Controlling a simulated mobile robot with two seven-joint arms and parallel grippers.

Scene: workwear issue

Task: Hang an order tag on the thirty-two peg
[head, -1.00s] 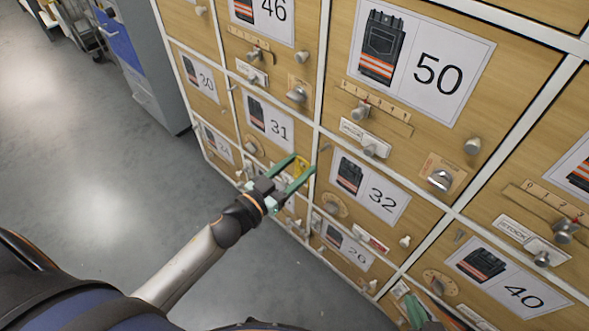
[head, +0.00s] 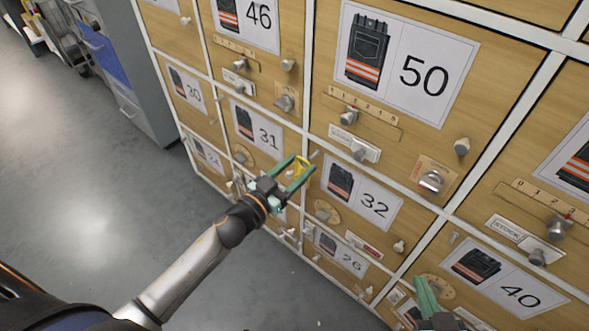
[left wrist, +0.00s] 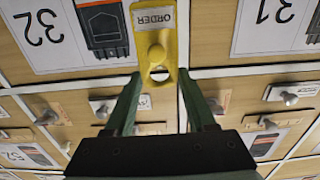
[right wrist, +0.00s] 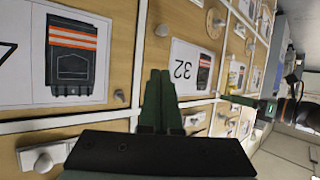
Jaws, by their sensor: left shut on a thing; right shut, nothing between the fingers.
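The thirty-two drawer (head: 378,232) has a sign with a dark pouch and "32". My right gripper (right wrist: 160,76) is shut and empty, low in front of the forty drawer (head: 470,287).
Drawers fifty (head: 405,148), thirty-one (head: 272,160) and forty-six (head: 240,55) surround thirty-two, with protruding knobs, dials and label holders. A grey and blue cabinet (head: 125,75) stands at the left. The floor (head: 80,190) at the left is clear.

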